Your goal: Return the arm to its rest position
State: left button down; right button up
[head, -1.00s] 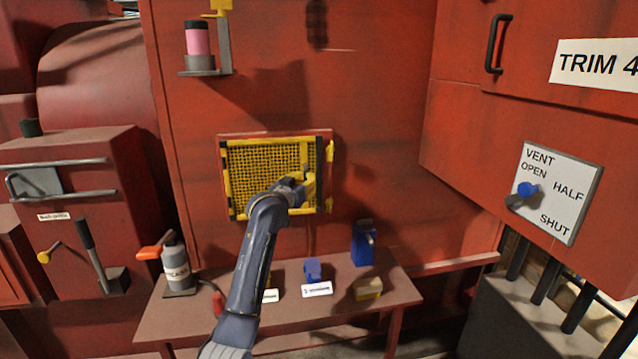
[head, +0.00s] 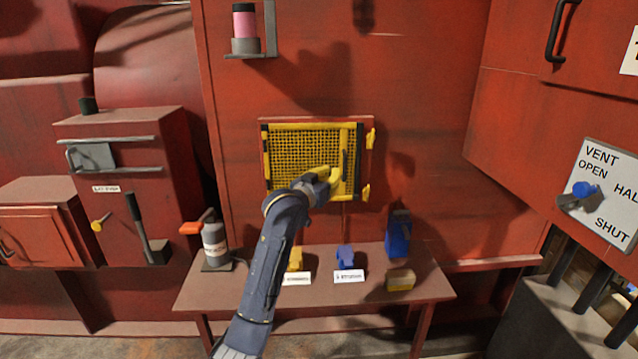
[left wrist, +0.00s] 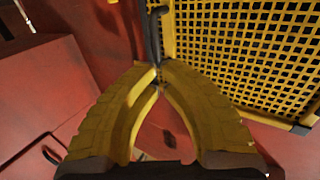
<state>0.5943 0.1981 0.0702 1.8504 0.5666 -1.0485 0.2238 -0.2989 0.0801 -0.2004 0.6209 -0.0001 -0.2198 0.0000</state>
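My left gripper (head: 328,183) is in front of the lower right part of a yellow mesh panel (head: 300,155) on the red wall. In the left wrist view its yellow fingers (left wrist: 158,72) come together at the tips, with nothing clearly held between them. A dark handle (left wrist: 152,35) shows just beyond the tips, beside the mesh panel (left wrist: 250,60). Whether the tips touch the handle cannot be told. My left arm reaches up from the bottom of the head view. My right gripper is not in view.
A low table (head: 330,290) below holds a grey bottle (head: 215,245), a yellow item (head: 295,258), blue items (head: 398,235) and a yellow block (head: 400,280). A shelf with a pink cylinder (head: 244,25) is above. A vent panel (head: 615,175) with a blue knob is at right.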

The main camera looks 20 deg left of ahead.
pick_arm(q)
jog(key=s, duration=0.5)
jog(key=s+d+f+m+g+y, duration=0.1)
jog(key=s+f+g, duration=0.1)
jog(key=s+f, duration=0.55)
jog(key=s+f+m+g+y, duration=0.15)
jog(key=s+f, duration=0.35)
jog(key=f, duration=0.6)
jog(key=s+d+f+m+g+y, duration=0.1)
jog(key=s+f+g, duration=0.1)
jog(key=s+f, duration=0.55)
jog(key=s+f+m+g+y, duration=0.1)
jog(key=s+f+m+g, duration=0.15)
jog(key=s+f, duration=0.65)
jog(key=s+f+m+g+y, duration=0.1)
jog(key=s+f+g, duration=0.2)
jog(key=s, duration=1.2)
jog(key=s+d+f+n+g+h, duration=0.1)
jog(key=s+d+f+h, duration=0.15)
jog(key=f, duration=1.35)
jog(key=s+d+f+g+h, duration=0.1)
jog(key=d+f+g, duration=0.15)
jog(key=f, duration=1.45)
jog(key=s+f+n+g+h, duration=0.1)
jog(key=s+f+n+g, duration=0.1)
jog(key=s+f, duration=1.6)
jog(key=s, duration=0.3)
jog(key=shift+s+f+n, duration=0.25)
jog(key=shift+f+n, duration=0.05)
jog(key=shift+n, duration=0.1)
